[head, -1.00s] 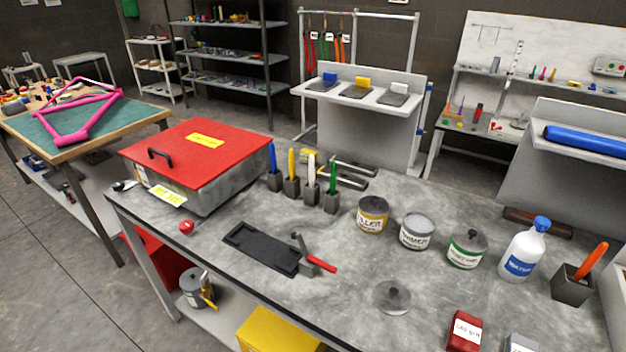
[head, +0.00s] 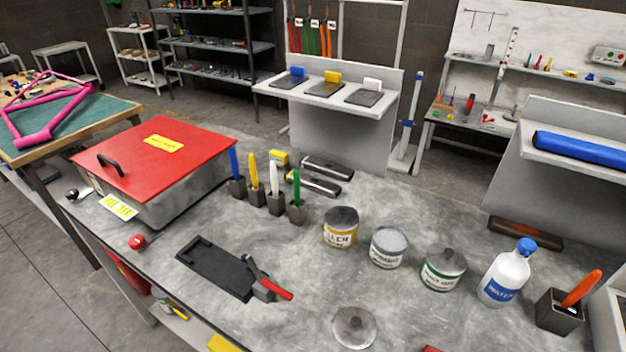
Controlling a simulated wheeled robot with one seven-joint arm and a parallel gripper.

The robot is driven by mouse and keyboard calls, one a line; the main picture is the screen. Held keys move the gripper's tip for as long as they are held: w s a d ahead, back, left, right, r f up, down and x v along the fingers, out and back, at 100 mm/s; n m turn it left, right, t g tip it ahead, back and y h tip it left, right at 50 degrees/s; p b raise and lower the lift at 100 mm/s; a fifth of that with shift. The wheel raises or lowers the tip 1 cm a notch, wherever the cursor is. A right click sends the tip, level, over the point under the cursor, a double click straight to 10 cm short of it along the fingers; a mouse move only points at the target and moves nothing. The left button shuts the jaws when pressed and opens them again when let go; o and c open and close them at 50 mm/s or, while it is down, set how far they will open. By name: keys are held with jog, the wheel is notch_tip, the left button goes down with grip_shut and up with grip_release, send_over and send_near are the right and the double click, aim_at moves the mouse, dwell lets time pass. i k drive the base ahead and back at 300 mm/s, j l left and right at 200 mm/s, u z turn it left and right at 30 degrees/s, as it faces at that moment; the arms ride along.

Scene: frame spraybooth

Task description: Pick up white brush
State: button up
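The white brush (head: 275,178) stands upright in a small dark square holder (head: 275,204) on the grey worktable. It is the third in a row of brushes. The blue brush (head: 234,163) and yellow brush (head: 254,171) stand to its left, and the green brush (head: 296,186) stands just to its right, each in its own holder. The lower end of the white brush is hidden inside its holder. My gripper is not in view.
A red-lidded box (head: 155,158) stands left of the brushes. Filler (head: 341,228), primer (head: 389,247) and green-labelled (head: 443,270) cans, and a water bottle (head: 508,272), stand to the right. A black tray (head: 214,268) lies in front. Grey bars (head: 313,181) lie behind.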

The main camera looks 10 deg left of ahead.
aim_at(273, 174)
jog(key=i+j+z, duration=0.15)
jog(key=j+z, duration=0.15)
jog(key=j, duration=0.5)
jog(key=j+z, duration=0.35)
jog(key=j, duration=0.45)
jog(key=i, duration=0.05)
